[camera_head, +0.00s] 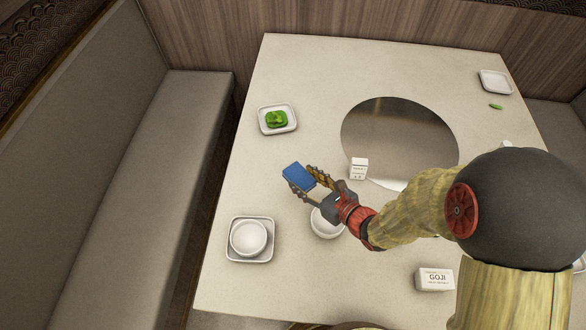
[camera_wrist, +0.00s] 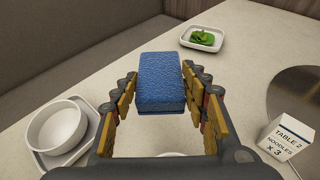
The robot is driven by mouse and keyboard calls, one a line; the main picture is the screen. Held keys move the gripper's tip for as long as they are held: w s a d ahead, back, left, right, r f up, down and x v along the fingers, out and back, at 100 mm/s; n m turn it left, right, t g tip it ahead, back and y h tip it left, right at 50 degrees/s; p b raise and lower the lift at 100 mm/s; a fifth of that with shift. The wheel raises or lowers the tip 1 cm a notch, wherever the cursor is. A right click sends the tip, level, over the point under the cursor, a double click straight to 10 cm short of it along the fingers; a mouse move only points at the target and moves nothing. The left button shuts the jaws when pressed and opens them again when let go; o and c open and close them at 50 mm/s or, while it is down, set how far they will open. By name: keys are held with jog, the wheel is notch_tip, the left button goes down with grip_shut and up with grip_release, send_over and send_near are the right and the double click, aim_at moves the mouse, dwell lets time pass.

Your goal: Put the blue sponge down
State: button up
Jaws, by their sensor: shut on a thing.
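The blue sponge (camera_head: 298,175) is a rectangular block between the fingertips of my gripper (camera_head: 306,183). In the wrist view the sponge (camera_wrist: 160,82) shows its blue textured top and front face, with my gripper's (camera_wrist: 160,88) fingers on its left and right sides. The gripper is shut on it. The sponge appears to be over the left middle part of the pale table (camera_head: 225,195). Its underside and its height above the table cannot be made out.
A white plate with green food (camera_head: 277,119) lies beyond the sponge. A bowl on a square tray (camera_head: 249,238) stands front left. Another bowl (camera_head: 325,224) is partly beneath my gripper. A small white order card (camera_head: 359,168) stands right, by the round metal plate (camera_head: 400,130). Table left of the sponge is bare.

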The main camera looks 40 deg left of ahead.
aim_at(299, 166)
jog(key=w+a+f, duration=0.1)
jog(key=a, duration=0.1)
jog(key=w+a+f+b, duration=0.1)
jog(key=w+a, duration=0.1)
jog(key=w+a+f+b, duration=0.1)
jog(key=a+f, duration=0.1)
jog(key=shift+w+a, duration=0.1)
jog(key=shift+w, duration=0.25)
jog(key=w+a+f, duration=0.1)
jog(key=a+f+b, duration=0.1)
jog(key=f, duration=0.1)
jog(key=w+a+f, duration=0.1)
jog(key=f, duration=0.1)
jog(key=shift+w+a+b, duration=0.15)
jog(key=shift+w+b, duration=0.15)
jog(key=shift+b, duration=0.1)
jog(key=shift+w+a+f+b, duration=0.1)
jog(key=shift+f+b, duration=0.35)
jog(key=shift+f, duration=0.45)
jog(key=shift+w+a+f+b, duration=0.1)
jog(key=shift+f+b, duration=0.3)
jog(key=shift+f, duration=0.45)
jog(key=shift+f, duration=0.2)
jog(key=o, duration=1.2)
jog(key=shift+c, duration=0.2)
jog(key=shift+r, duration=0.15)
